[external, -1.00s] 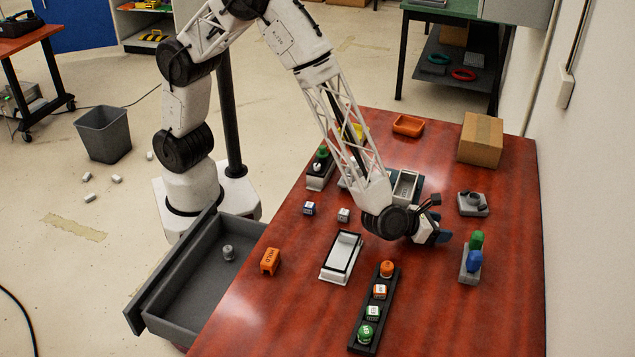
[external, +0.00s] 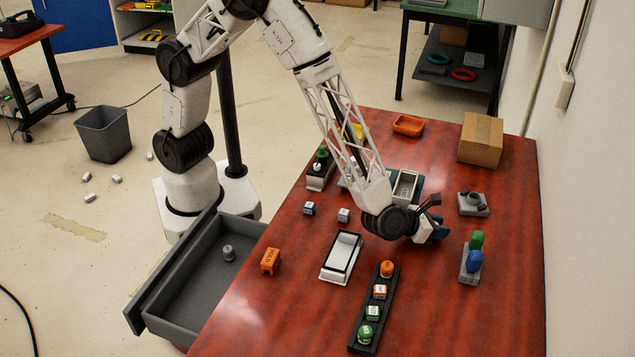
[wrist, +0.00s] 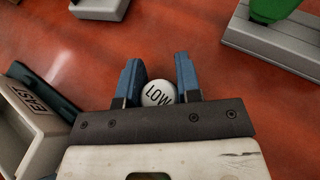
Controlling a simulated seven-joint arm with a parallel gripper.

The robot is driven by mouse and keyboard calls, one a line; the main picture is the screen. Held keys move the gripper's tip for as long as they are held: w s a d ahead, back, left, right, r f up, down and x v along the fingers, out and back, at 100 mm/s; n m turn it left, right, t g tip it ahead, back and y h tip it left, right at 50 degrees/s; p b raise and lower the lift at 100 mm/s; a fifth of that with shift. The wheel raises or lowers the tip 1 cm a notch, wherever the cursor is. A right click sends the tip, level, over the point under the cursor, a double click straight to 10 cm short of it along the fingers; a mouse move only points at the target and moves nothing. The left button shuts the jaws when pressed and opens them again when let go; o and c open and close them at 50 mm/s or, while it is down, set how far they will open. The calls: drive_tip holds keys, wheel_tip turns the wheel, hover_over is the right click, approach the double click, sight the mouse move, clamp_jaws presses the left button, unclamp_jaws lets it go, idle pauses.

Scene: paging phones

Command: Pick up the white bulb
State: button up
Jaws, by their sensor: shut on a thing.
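The white bulb (wrist: 158,93) is a round white piece marked LOW. In the wrist view it sits between the two blue fingers of my gripper (wrist: 160,80), which is shut on it. In the external view my gripper (external: 438,228) is low over the right part of the red table, and the bulb is hidden there by the gripper. I cannot tell whether the bulb touches the table.
A grey holder with green and blue pieces (external: 473,252) stands to the right of my gripper. A grey block (external: 473,204) is behind it. A black rack with several orange and green pieces (external: 362,334) and a white tray (external: 342,256) lie nearer the front. A cardboard box (external: 481,139) stands at the back.

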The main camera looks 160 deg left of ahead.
drive_tip(key=shift+r, duration=0.15)
drive_tip(key=shift+r, duration=1.4)
drive_tip(key=shift+s+d+r, duration=0.1)
drive_tip(key=shift+s+r, duration=0.05)
drive_tip(key=shift+r, duration=0.15)
drive_tip(key=s+d, duration=0.3)
drive_tip(key=s, duration=0.1)
drive_tip(key=s+d+r, duration=0.1)
drive_tip(key=s+d, duration=0.2)
drive_tip(key=s, duration=0.1)
drive_tip(key=s+d, duration=0.4)
drive_tip(key=shift+r, duration=0.15)
